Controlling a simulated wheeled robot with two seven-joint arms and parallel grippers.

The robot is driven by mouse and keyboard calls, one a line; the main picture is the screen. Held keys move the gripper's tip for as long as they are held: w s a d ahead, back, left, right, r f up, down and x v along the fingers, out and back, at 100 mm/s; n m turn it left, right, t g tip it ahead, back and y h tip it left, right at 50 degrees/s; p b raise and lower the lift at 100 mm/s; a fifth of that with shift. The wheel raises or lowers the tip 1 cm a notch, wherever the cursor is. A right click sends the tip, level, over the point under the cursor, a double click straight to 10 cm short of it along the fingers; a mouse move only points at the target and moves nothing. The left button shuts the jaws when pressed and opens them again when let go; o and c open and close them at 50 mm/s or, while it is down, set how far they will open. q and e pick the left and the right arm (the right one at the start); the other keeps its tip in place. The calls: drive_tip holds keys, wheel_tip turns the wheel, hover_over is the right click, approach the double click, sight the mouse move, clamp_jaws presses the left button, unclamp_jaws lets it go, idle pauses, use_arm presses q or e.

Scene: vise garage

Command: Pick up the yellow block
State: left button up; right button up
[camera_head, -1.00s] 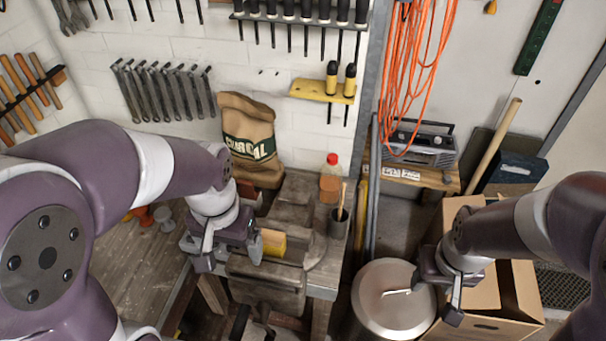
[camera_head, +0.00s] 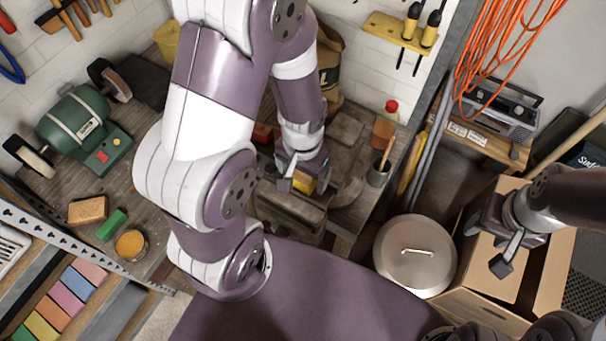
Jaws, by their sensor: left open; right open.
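The yellow block (camera_head: 304,187) is on the workbench by the vise (camera_head: 290,212), partly covered by my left gripper. My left gripper (camera_head: 307,181) is open and comes down over the block, with a finger on either side of it. Whether the fingers touch it cannot be told. My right gripper (camera_head: 488,246) is open and empty, above the cardboard box and right of the metal lidded pot.
A red-capped bottle (camera_head: 384,130) and a cup (camera_head: 377,174) holding a brush stand right of the vise. A bench grinder (camera_head: 85,130), a sponge (camera_head: 88,209) and a green block (camera_head: 112,224) are on the left. The lidded pot (camera_head: 415,255) and cardboard box (camera_head: 500,270) stand at right.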

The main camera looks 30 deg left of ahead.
use_arm(q)
drive_tip(key=shift+s+a+f, duration=0.1)
drive_tip(key=shift+s+a, duration=0.05)
drive_tip(key=shift+d, duration=0.2)
drive_tip(key=c, duration=1.1)
drive_tip(key=shift+o, duration=0.2)
drive_tip(key=shift+a, duration=0.1)
